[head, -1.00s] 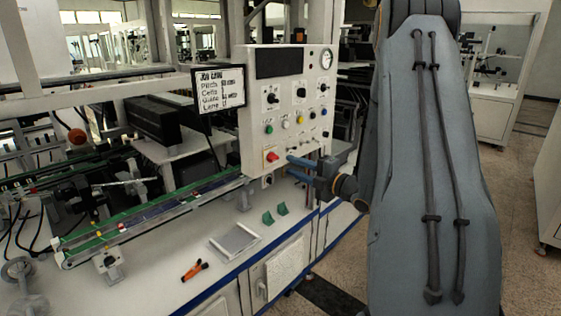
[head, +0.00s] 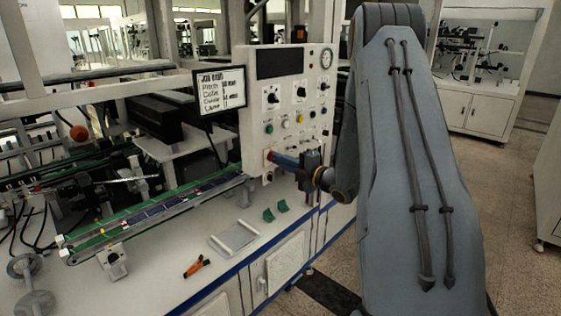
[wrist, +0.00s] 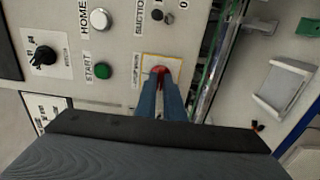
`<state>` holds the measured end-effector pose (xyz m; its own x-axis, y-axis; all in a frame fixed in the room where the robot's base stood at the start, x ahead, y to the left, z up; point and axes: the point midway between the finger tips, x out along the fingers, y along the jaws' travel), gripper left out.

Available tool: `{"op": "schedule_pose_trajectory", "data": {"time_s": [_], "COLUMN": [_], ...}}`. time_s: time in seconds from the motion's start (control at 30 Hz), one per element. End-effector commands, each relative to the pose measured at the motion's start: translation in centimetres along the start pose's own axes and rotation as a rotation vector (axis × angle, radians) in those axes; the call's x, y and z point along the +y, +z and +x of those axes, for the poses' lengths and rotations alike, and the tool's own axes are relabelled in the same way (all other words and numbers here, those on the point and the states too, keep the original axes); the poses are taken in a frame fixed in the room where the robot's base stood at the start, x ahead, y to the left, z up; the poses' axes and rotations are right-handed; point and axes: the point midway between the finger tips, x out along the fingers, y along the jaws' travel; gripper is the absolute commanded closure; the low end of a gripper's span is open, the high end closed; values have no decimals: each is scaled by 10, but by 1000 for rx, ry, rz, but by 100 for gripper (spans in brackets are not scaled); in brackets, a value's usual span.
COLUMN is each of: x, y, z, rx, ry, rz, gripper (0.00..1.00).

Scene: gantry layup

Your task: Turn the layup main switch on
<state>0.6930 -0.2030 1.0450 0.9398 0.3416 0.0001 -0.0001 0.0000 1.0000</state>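The main switch is a red knob on a yellow-edged plate low on the light control panel (head: 252,112). In the wrist view the red knob (wrist: 160,69) shows at the tips of my gripper (wrist: 160,84), with a thin strip of red between the two blue fingers. In the head view my gripper (head: 272,156) reaches the panel from the right and covers most of the knob. The fingers are close together at the knob. I cannot tell whether they press on it or only stand around it. The knob's turn position is hidden.
A green START button (wrist: 103,71), white HOME button (wrist: 100,19) and black selector (wrist: 44,55) sit near the switch. A job card screen (head: 219,90) stands left of the panel. A tray (head: 234,238), green brackets (head: 275,211) and an orange-handled tool (head: 196,267) lie on the bench.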

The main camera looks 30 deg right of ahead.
Motion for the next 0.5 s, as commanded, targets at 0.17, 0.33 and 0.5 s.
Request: {"op": "schedule_pose_trajectory", "data": {"time_s": [0.17, 0.33, 0.5], "x": [0, 0, 0], "y": [0, 0, 0], "z": [0, 0, 0], "rx": [0, 0, -1], "ry": [0, 0, 0], "rz": [4, 39, 125], "gripper": [100, 100, 100]}}
